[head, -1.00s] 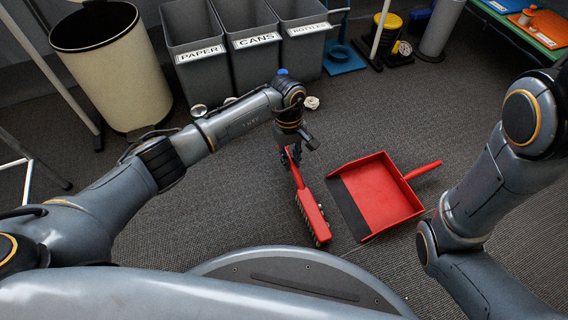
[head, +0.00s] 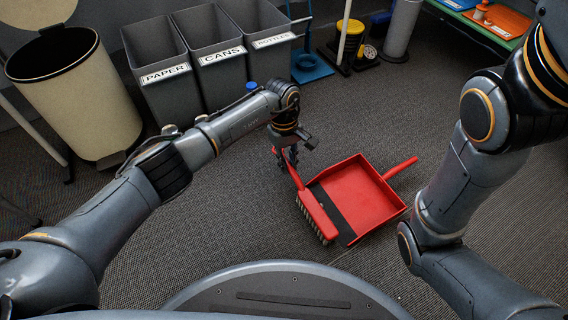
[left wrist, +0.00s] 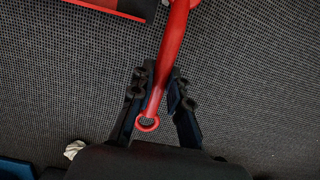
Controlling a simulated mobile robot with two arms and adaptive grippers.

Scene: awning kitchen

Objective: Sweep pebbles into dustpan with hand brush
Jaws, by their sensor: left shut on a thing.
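The red hand brush (head: 316,212) has pale bristles facing down. My left gripper (head: 287,158) is shut on its handle, which also shows between the fingers in the left wrist view (left wrist: 171,45). The brush head lies along the left edge of the red dustpan (head: 365,193), beside its black lip (head: 331,214); I cannot tell whether they touch. The dustpan lies flat, its handle pointing up right, and looks empty. Part of it shows at the top of the left wrist view (left wrist: 112,5). I cannot make out pebbles clearly. My right gripper is out of view.
Grey bins labelled paper (head: 161,93), cans and bottles stand at the back, beside a cream bin (head: 65,90). A small pale object (left wrist: 73,150) lies on the carpet in the left wrist view. Carpet right of the dustpan is clear.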

